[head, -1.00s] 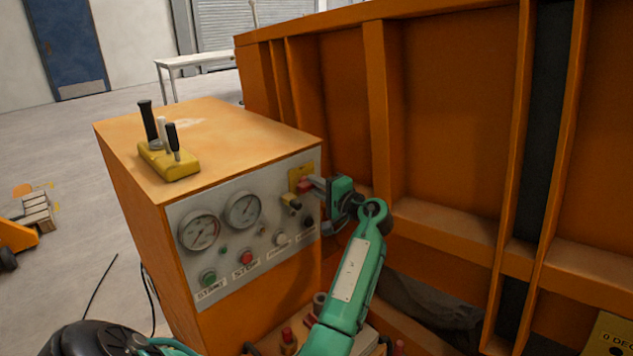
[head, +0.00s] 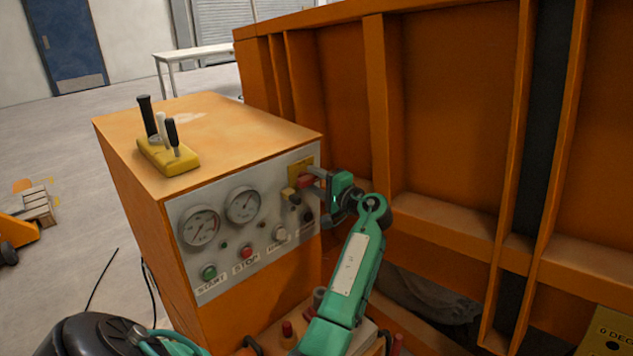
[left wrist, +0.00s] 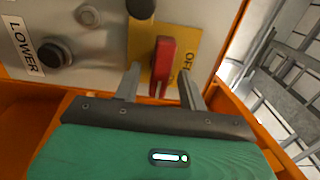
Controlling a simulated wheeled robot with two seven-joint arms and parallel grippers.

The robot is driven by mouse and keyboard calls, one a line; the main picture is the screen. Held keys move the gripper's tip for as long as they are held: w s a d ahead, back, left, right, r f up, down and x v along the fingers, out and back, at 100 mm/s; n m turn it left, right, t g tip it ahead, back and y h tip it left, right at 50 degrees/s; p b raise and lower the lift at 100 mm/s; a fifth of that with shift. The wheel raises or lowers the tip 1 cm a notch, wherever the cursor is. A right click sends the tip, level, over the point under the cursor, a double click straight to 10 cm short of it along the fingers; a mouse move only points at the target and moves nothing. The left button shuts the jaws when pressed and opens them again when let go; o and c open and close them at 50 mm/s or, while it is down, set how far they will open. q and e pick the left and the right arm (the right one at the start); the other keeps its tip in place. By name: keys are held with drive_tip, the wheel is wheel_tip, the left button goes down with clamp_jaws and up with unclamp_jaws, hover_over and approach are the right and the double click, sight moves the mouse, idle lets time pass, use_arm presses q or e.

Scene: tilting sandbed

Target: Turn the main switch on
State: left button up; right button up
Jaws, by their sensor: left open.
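The red main switch handle (left wrist: 162,65) sits on a yellow plate (left wrist: 185,42) marked with partly covered lettering that seems to read OFF. In the left wrist view my left gripper (left wrist: 160,84) is open, with one finger on each side of the handle; I cannot tell whether either finger touches it. In the head view the left gripper (head: 312,187) reaches the upper right of the grey control panel (head: 225,262), by the red switch (head: 306,181) and yellow plate (head: 301,167), and partly hides them. My right gripper is not in view.
The panel is on an orange cabinet (head: 125,165) with gauges, a green START button (head: 209,272), a red STOP button (head: 246,252) and several knobs. A yellow lever block (head: 168,157) stands on top. The orange ribbed sandbed wall (head: 450,120) rises close on the right.

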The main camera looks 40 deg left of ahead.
use_arm(q)
drive_tip(key=shift+d, duration=0.1)
drive_tip(key=shift+d+f, duration=0.1)
drive_tip(key=shift+d, duration=0.15)
drive_tip(key=s+d+b, duration=0.1)
drive_tip(key=d+b, duration=0.3)
drive_tip(key=d, duration=0.9)
drive_tip(key=shift+d, duration=0.1)
